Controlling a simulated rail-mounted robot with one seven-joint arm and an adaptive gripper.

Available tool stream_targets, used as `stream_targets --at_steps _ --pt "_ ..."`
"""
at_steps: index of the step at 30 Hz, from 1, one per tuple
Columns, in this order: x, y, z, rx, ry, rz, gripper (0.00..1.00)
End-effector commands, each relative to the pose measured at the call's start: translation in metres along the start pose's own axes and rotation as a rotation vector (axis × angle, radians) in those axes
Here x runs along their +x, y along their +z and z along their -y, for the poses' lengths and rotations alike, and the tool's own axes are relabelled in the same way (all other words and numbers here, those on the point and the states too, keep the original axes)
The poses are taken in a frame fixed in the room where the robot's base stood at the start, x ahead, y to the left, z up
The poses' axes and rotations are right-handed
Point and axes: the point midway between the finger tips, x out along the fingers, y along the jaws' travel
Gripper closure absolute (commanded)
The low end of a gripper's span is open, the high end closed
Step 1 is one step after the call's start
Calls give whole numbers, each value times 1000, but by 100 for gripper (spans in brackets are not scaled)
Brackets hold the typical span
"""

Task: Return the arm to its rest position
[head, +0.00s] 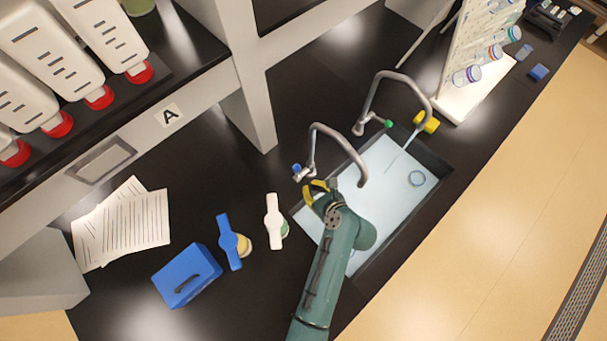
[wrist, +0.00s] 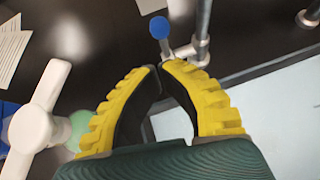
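My green arm (head: 330,265) reaches over the sink from the bottom of the head view. My gripper (head: 308,190) has yellow fingers and is beside the base of the near tap (head: 325,130). In the wrist view its fingertips (wrist: 159,68) come together with nothing seen between them. The near tap's blue knob (head: 296,168) is just beyond the fingertips and looks apart from them; it also shows in the wrist view (wrist: 159,27). The far tap (head: 385,80) has a green knob (head: 388,124), and a thin stream appears to fall from its spout.
Left are white (head: 275,215) and blue-topped (head: 230,242) items, a blue box (head: 187,275) and papers (head: 135,220). A shelf post (head: 248,110) and tube rack (head: 475,50) stand behind.

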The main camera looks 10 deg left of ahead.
Motion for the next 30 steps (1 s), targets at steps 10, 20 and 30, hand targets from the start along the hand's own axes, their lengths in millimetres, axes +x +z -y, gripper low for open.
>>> stream_targets --at_steps 10,20,30 --pt "-65 -5 0 3 1 -2 100" --pt "-69 -5 -1 3 3 -2 100" --pt "-109 172 43 -430 -180 103 100"
